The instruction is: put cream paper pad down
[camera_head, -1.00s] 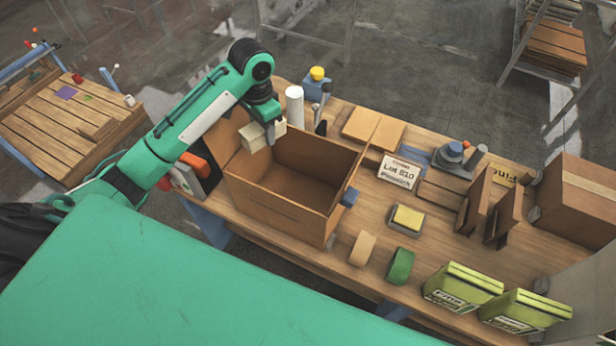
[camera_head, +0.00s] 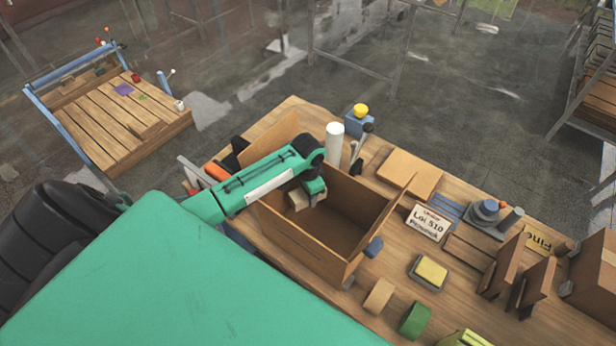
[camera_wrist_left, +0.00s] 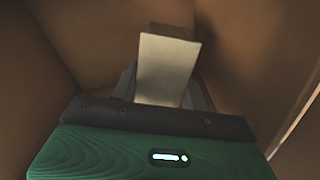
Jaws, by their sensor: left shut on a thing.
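The cream paper pad (camera_head: 298,200) is held by my left gripper (camera_head: 312,200) inside the open cardboard box (camera_head: 312,250), near its left side. In the left wrist view the pad (camera_wrist_left: 167,70) stands between the fingers of my left gripper (camera_wrist_left: 160,88), with brown cardboard walls around it. Part of the pad is hidden by the gripper in the head view. I cannot tell whether the pad touches the box floor. My right gripper is not in view.
A white cylinder (camera_head: 334,144) stands behind the box. A sign reading Lot 510 (camera_head: 428,222) lies farther right. The box's right part is empty.

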